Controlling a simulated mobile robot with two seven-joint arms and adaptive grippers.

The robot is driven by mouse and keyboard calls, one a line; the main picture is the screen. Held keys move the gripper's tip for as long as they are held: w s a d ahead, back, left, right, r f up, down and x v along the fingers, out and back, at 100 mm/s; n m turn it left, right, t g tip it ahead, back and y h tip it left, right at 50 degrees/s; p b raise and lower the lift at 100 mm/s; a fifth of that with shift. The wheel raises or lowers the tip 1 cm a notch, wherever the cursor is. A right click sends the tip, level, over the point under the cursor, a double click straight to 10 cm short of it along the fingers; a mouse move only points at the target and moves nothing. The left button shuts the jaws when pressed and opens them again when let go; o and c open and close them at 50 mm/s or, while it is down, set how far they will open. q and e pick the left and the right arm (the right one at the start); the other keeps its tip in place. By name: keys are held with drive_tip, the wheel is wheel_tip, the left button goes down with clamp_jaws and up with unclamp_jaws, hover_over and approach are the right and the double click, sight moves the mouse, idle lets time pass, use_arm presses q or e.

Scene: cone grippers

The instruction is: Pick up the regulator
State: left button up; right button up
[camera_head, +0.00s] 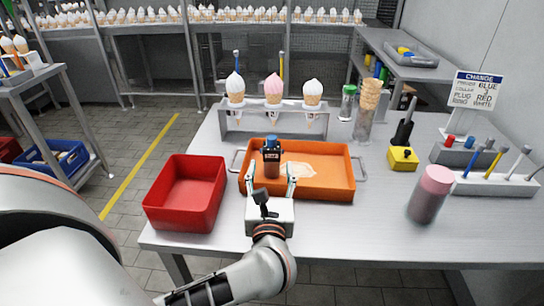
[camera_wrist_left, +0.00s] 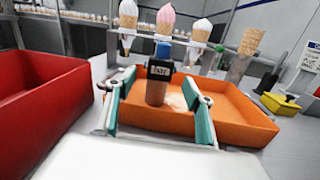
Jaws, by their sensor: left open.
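The regulator (camera_head: 271,158) looks like a small upright cylinder with a blue top, a dark band and a brownish lower body. It stands at the left part of the orange tray (camera_head: 330,192). In the left wrist view the regulator (camera_wrist_left: 158,85) shows a dark label reading "bar". My left gripper (camera_head: 271,180) is open, its two teal-padded fingers pointing at the regulator from the near side. In the left wrist view the fingers (camera_wrist_left: 160,95) lie to either side of the regulator, which appears between and beyond them. I cannot tell whether they touch it. My right gripper is not in view.
A red bin (camera_head: 186,190) stands left of the tray. A rack (camera_head: 230,125) with three ice cream cones is behind it. A pink-topped jar (camera_head: 430,194), a yellow box (camera_head: 402,158) and a tool holder (camera_head: 495,185) stand to the right. The front right table is clear.

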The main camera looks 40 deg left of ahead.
sight(272, 157)
use_arm(q)
drive_tip(key=shift+w+a+f, duration=0.1)
drive_tip(key=shift+w+f, duration=0.1)
drive_tip(key=shift+f, duration=0.1)
drive_tip(key=shift+w+a, duration=0.15)
drive_tip(key=shift+w, duration=0.1)
drive_tip(key=x, duration=0.7)
drive_tip(key=shift+r, duration=0.1)
drive_tip(key=c, duration=1.4)
